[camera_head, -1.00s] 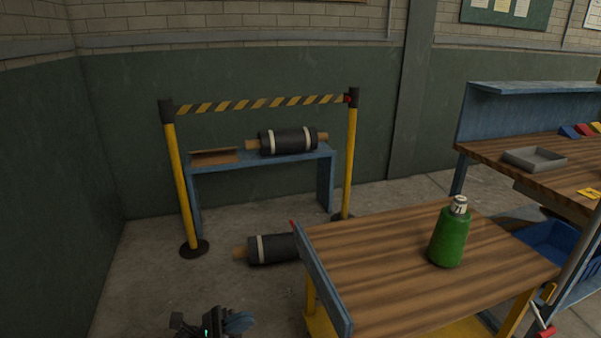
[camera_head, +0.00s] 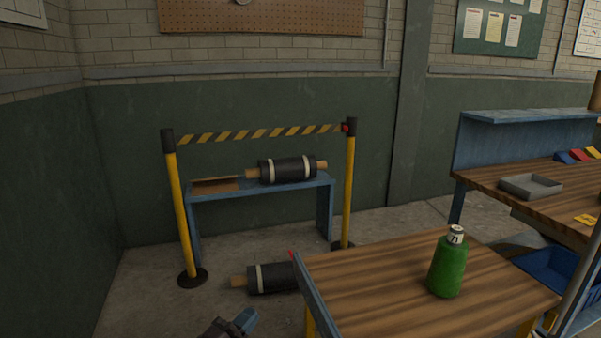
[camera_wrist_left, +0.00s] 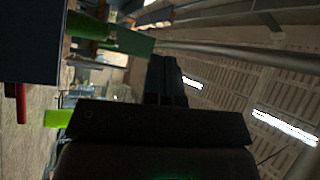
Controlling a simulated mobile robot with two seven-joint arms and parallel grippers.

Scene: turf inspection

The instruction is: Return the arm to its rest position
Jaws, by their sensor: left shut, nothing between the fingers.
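My left gripper (camera_head: 232,325) is only partly in the head view, at the bottom edge left of the wooden-topped cart. Its fingers (camera_wrist_left: 165,80) show dark and close together in the left wrist view, shut with nothing between them. The left arm is otherwise outside the head view. My right gripper is in neither view.
A cart (camera_head: 390,315) with a green bottle (camera_head: 446,266) stands right of the left gripper. One roll (camera_head: 272,278) lies on the floor; another (camera_head: 288,170) lies on a blue bench (camera_head: 215,193) behind striped tape (camera_head: 260,133). A workbench (camera_head: 480,181) is at right.

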